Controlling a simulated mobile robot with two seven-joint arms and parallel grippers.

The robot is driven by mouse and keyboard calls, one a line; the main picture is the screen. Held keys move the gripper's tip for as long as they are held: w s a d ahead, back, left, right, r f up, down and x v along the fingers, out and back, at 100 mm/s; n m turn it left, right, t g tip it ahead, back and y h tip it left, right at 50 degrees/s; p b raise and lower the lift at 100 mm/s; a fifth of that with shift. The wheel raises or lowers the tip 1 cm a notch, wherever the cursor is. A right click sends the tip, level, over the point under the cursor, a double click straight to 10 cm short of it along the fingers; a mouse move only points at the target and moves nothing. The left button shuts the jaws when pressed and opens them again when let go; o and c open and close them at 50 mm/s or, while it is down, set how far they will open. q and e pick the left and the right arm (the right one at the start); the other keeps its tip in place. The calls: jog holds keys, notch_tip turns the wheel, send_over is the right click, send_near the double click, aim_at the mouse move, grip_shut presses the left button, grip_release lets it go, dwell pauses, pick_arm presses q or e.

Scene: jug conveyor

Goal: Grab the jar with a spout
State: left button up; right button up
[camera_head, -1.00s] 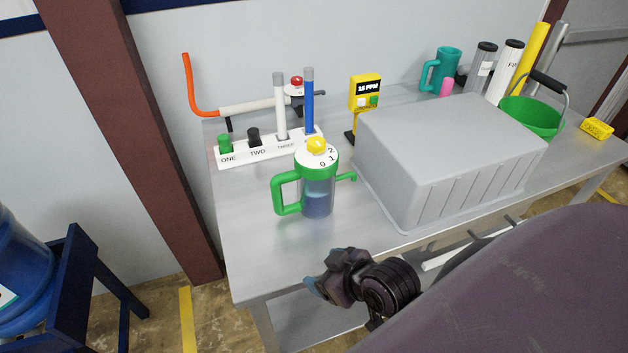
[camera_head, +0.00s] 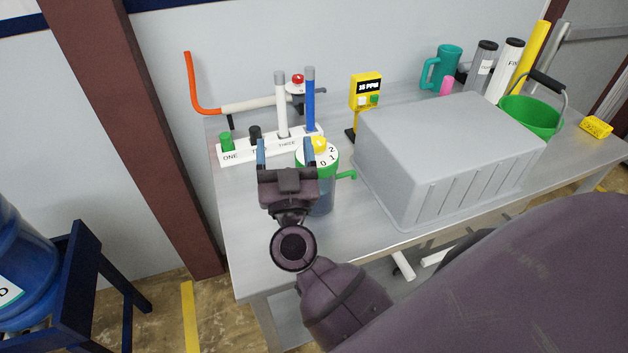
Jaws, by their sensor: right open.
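The jar with a spout (camera_head: 322,193) stands upright on the metal table. It has a green rim, a white lid with numbers and a yellow knob, and its green spout (camera_head: 346,175) points right. My right gripper (camera_head: 284,150) is open, with its two blue-grey fingers pointing away toward the back of the table. It is in front of the jar's left side and hides the green handle and part of the body. I cannot tell whether it touches the jar. My left gripper is not in view.
A large grey upturned bin (camera_head: 445,150) stands close to the right of the spout. A white rack (camera_head: 240,152) with coloured plugs and tubes is behind the jar. A yellow meter (camera_head: 366,92) stands behind it. The table's front left (camera_head: 245,240) is clear.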

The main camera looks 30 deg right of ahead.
aim_at(321, 137)
notch_tip(321, 137, down, 6)
jog(key=d+m+g+h, duration=0.2)
jog(key=m+g+h, duration=0.25)
jog(key=g, duration=0.65)
jog(key=shift+m, duration=0.35)
jog(key=x, duration=1.1)
jog(key=shift+d+f+p, duration=0.1)
jog(key=shift+f+p, duration=0.15)
jog(key=shift+p, duration=0.05)
grip_shut()
jog(key=shift+r, duration=0.1)
